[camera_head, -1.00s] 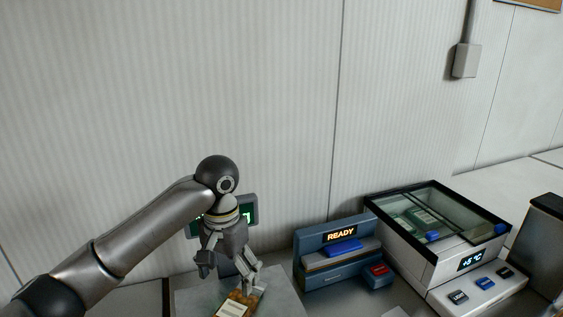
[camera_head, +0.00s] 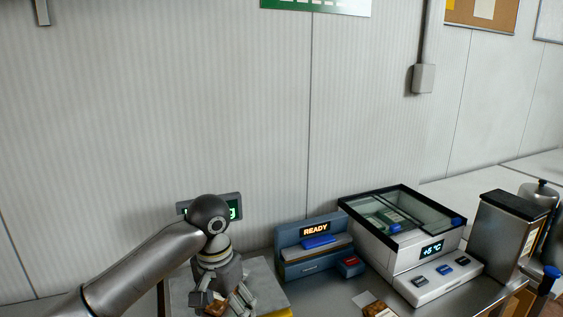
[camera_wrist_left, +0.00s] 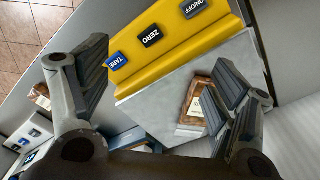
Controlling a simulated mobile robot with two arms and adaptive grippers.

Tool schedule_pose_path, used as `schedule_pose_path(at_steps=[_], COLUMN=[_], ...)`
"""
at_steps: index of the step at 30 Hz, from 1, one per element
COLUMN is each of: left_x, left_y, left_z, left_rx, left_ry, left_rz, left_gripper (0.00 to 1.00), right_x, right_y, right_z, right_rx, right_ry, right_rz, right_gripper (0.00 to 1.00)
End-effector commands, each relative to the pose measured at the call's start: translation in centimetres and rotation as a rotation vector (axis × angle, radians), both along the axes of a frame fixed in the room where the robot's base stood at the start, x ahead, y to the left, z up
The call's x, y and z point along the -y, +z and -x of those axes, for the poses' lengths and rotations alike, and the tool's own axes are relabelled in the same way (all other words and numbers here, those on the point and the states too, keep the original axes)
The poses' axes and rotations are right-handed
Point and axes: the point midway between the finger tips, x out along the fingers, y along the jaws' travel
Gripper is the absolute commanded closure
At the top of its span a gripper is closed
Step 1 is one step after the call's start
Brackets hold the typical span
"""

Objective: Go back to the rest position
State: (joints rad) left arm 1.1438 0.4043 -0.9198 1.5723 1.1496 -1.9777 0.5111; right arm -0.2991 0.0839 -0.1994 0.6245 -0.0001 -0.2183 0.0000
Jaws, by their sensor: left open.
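My left gripper (camera_head: 222,303) is at the bottom of the head view, above the grey scale plate (camera_head: 262,280). In the left wrist view the gripper (camera_wrist_left: 165,88) has its fingers wide apart, with nothing held between them. A brown pack with a white label (camera_wrist_left: 197,98) lies on the scale plate (camera_wrist_left: 160,115), close to the right-hand finger in that view. In the head view the gripper hides most of this pack. My right gripper is in neither view.
The yellow scale front (camera_wrist_left: 180,40) has several buttons. A green-lit display (camera_head: 234,207) stands behind my arm. To the right are a blue device reading READY (camera_head: 312,246), a glass-topped cooler (camera_head: 405,250), a dark-topped box (camera_head: 505,240) and another brown pack (camera_head: 380,309).

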Motion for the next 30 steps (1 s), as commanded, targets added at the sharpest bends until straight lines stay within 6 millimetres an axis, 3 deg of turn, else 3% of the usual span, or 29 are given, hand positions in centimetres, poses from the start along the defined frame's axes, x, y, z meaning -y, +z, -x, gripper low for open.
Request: schedule_pose_path(at_steps=[11,20,25,30], left_x=[3.1,5.6,5.2,3.1], left_y=[-6.1,-12.8,-15.6,-17.9], left_z=[3.1,8.5,11.9,15.5], left_rx=[0.026,0.099,0.155,0.209], left_ry=[-0.081,-0.098,-0.047,0.039], left_rz=[0.096,0.243,0.296,0.299], left_gripper=[0.18,0.18,0.18,0.18], right_x=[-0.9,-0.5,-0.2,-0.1], right_y=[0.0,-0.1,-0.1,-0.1], right_z=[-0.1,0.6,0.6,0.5], right_rx=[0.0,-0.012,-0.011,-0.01], right_ry=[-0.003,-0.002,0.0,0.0], right_rz=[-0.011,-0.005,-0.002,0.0], right_gripper=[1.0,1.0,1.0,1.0])
